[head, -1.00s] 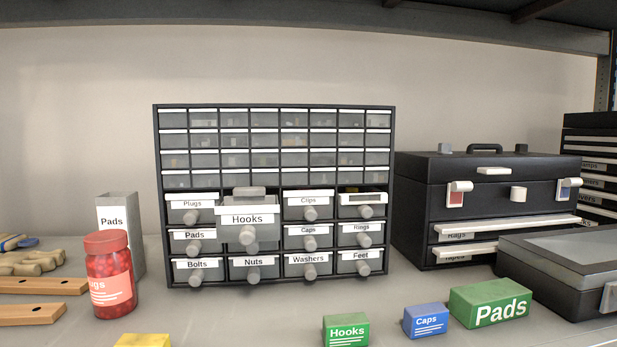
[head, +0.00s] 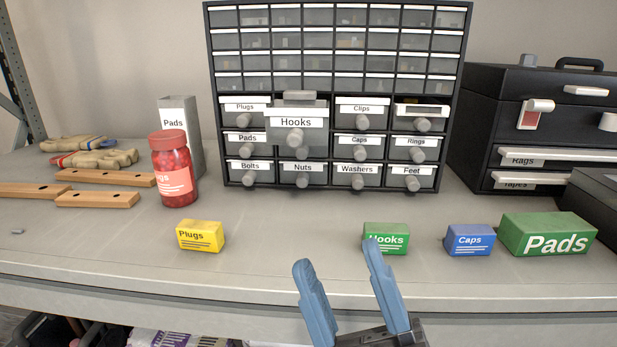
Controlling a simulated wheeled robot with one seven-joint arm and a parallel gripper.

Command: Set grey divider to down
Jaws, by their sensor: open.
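The Hooks drawer (head: 296,125) of the dark drawer cabinet (head: 210,60) is pulled out and sticks forward from its row. A grey tab (head: 299,97), which looks like the grey divider, stands up above the drawer's front edge. The inside of the drawer and the divider's lower part are hidden behind the labelled front. My gripper (head: 338,254) has blue fingers, spread apart with nothing between them. It is at the lower middle, in front of and below the drawer, apart from it.
A yellow Plugs box (head: 200,235), a green Hooks box (head: 386,238), a blue Caps box (head: 469,240) and a large green Pads box (head: 548,235) stand along the shelf front. A red jar (head: 173,170) stands left of the cabinet, a black toolbox (head: 485,120) right. Clear shelf lies before the cabinet.

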